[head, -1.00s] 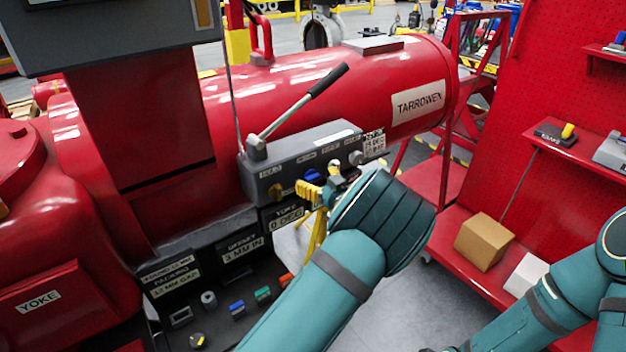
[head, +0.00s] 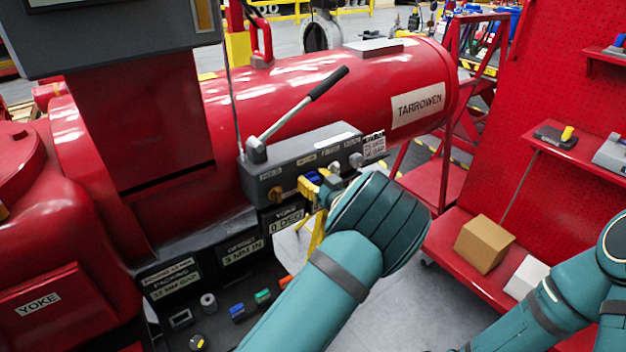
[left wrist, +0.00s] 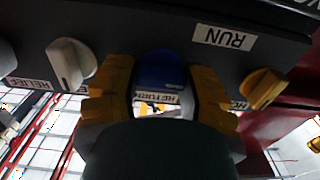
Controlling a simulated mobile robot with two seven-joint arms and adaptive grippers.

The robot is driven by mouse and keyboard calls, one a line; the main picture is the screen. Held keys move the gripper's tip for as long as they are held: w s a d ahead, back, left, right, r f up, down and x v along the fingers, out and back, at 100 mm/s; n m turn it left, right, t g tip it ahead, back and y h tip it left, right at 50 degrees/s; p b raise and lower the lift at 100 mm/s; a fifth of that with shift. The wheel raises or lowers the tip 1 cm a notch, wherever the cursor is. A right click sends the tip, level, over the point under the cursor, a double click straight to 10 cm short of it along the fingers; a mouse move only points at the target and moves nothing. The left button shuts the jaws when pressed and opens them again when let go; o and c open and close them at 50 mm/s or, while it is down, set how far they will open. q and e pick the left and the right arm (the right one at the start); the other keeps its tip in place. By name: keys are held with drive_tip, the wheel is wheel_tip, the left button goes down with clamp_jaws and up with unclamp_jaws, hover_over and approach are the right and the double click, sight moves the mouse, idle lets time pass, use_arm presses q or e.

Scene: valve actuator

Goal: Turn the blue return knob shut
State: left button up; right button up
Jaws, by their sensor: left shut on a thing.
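The blue return knob (head: 314,177) is on the front of the dark grey control block (head: 290,165). In the left wrist view the blue knob (left wrist: 161,68) sits above a label reading RETURN. My left gripper (head: 310,187) has yellow fingers and is shut on the blue knob. In the left wrist view one finger of my left gripper (left wrist: 162,88) is on each side of the knob. The wrist hides part of the block's lower front in the head view. My right gripper is not in view; only part of my right arm shows at lower right.
A yellow knob (left wrist: 264,88) and a white-grey knob (left wrist: 71,64) flank the blue one. A lever with a black grip (head: 328,83) rises from the block in front of the red cylinder (head: 290,85). A red shelf unit (head: 560,190) holds a cardboard box (head: 484,243) at right.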

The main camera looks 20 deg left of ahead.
use_arm(q)
drive_tip(key=m+p, duration=0.1)
drive_tip(key=p, duration=0.1)
drive_tip(key=m+p, duration=0.2)
drive_tip(key=shift+r+m, duration=0.2)
drive_tip(key=shift+m, duration=0.1)
drive_tip(key=shift+m+p, duration=0.8)
drive_tip(key=shift+p, duration=0.05)
drive_tip(key=m+p, duration=0.1)
drive_tip(key=m, duration=0.1)
drive_tip(key=shift+w+f+m+p, duration=0.1)
drive_tip(key=shift+m+p, duration=0.3)
drive_tip(key=m+p, duration=0.1)
drive_tip(key=m, duration=0.1)
drive_tip(key=shift+f+m, duration=0.1)
drive_tip(key=shift+m, duration=0.3)
drive_tip(key=m+p, duration=0.1)
drive_tip(key=m, duration=0.2)
drive_tip(key=shift+f+p, duration=0.1)
drive_tip(key=shift+p, duration=0.2)
drive_tip(key=shift+m+p, duration=0.35)
drive_tip(key=shift+m, duration=1.15)
drive_tip(key=shift+f, duration=0.1)
